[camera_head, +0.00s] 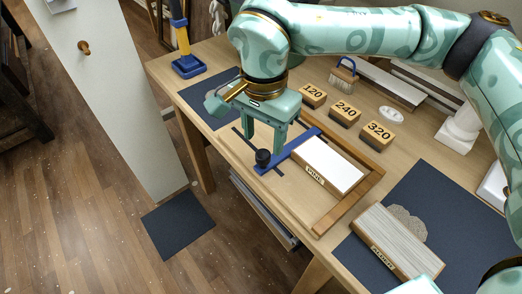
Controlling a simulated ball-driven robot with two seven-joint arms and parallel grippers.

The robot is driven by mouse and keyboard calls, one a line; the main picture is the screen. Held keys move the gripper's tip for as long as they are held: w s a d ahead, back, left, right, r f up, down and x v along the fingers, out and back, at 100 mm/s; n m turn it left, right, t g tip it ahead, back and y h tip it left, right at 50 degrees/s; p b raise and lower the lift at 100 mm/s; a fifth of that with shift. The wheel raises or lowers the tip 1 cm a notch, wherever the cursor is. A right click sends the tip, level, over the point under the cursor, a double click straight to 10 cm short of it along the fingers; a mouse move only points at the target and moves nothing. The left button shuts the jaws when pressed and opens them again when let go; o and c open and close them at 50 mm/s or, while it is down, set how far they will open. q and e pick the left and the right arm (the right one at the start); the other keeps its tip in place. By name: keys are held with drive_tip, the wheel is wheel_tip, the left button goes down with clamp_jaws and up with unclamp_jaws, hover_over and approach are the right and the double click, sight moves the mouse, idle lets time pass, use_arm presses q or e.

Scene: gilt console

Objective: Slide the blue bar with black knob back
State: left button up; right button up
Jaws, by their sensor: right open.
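The blue bar (290,150) lies slanted on the wooden table, along the near left side of a white block in a wooden frame. Its black knob (263,157) stands upright at the bar's near left end. My right gripper (262,142) is pale green and points down, just behind and above the knob in the picture. Its two fingers are apart and nothing shows between them. Whether a finger touches the knob or bar I cannot tell.
The white block (330,166) sits in a wooden frame (345,205) right of the bar. Blocks marked 120 (313,94), 240 (345,113) and 320 (377,133) stand behind. A grey ribbed block (398,243) lies on a dark mat (440,205). The table's front edge is close to the knob.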

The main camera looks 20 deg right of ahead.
sight(263, 153)
wheel_tip(263, 153, down, 4)
drive_tip(key=shift+f+b, duration=0.25)
drive_tip(key=shift+b, duration=0.25)
use_arm(q)
drive_tip(key=shift+s+f, duration=0.55)
drive_tip(key=shift+f, duration=0.05)
